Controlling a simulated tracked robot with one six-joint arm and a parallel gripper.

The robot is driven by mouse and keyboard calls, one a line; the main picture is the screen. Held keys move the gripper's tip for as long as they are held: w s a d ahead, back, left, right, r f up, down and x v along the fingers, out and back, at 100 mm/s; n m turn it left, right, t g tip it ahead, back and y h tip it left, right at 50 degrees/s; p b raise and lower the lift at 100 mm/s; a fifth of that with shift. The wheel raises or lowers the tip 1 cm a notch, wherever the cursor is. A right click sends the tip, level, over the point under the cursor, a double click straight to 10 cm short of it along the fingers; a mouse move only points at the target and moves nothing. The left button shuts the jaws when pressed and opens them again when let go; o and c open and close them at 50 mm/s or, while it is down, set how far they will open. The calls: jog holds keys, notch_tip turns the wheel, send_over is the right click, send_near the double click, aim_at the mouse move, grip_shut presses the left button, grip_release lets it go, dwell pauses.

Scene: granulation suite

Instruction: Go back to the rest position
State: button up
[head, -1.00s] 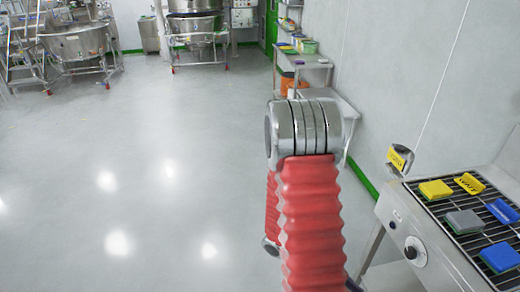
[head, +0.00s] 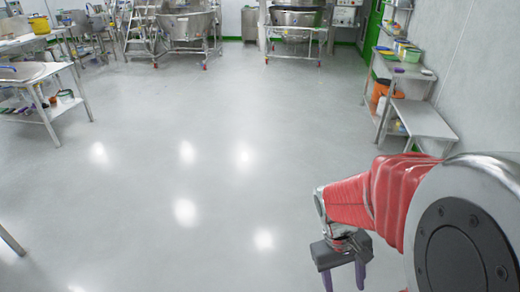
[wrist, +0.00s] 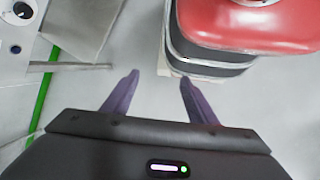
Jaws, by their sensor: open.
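My gripper (head: 344,276) hangs at the lower right of the head view, below my red-sleeved arm, with its purple fingers pointing down. In the wrist view my gripper (wrist: 158,88) shows two purple fingers spread apart with bare floor between them. It is open and holds nothing. The wrist view also shows part of my own red and dark body at the upper right, close to the right finger.
Steel shelving (head: 402,72) with coloured items and a low steel bench (head: 425,122) stand along the right wall. Steel vessels (head: 188,25) are at the back. A steel table (head: 45,85) is at the left. The middle floor is clear.

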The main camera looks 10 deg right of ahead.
jog(key=w+a+r+t+y, duration=0.1)
jog(key=a+r+t, duration=0.3)
jog(key=r, duration=0.5)
jog(key=w+a+r+t, duration=0.3)
jog(key=a+r+t, duration=0.1)
jog(key=a+r, duration=0.4)
jog(key=shift+a+r+n+t+y, duration=0.3)
jog(key=shift+a+r+t+y, duration=0.1)
jog(key=shift+a, duration=0.05)
